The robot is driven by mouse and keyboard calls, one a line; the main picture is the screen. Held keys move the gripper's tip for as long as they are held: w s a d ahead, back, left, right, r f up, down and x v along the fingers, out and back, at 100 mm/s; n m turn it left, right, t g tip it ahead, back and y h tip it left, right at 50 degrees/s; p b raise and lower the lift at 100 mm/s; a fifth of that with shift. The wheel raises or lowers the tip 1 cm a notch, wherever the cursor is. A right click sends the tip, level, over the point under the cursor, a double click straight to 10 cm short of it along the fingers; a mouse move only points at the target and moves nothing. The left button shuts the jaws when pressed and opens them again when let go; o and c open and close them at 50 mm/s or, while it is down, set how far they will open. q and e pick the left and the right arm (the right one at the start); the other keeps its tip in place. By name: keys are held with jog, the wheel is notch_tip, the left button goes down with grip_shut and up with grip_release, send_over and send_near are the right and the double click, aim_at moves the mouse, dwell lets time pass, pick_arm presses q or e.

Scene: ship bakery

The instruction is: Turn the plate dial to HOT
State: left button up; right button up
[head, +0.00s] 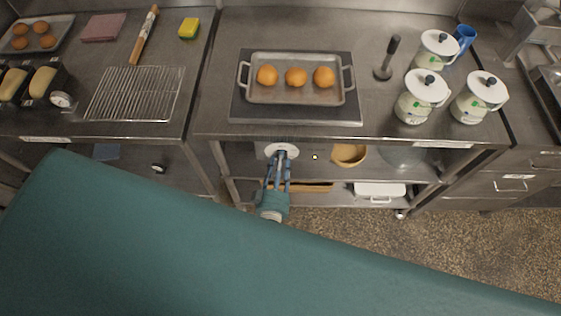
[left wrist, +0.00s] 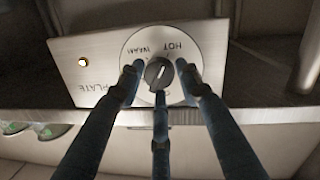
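The plate dial (head: 271,148) is a white round face on the front panel below the counter edge. In the left wrist view, its dark knob (left wrist: 158,73) sits in the middle of the face, which reads HOT and WARM upside down. A light mark shows on the knob, but I cannot tell clearly which label it points to. My left gripper (head: 279,160) is at the dial. In the left wrist view, its three fingers (left wrist: 160,76) are spread around the knob, with small gaps seeming to show beside it. One finger hides the near part of the face. My right gripper is not in view.
A lit lamp (left wrist: 83,62) is on the panel beside the dial. Above it, a metal tray (head: 296,95) with three orange-brown buns rests on a dark plate (head: 243,112). Several white canisters (head: 421,96) stand to the right. A shelf below holds a wooden bowl (head: 349,155).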

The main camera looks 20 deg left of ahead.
pick_arm(q)
jog(key=shift+o, duration=0.9)
jog(key=shift+f, duration=0.1)
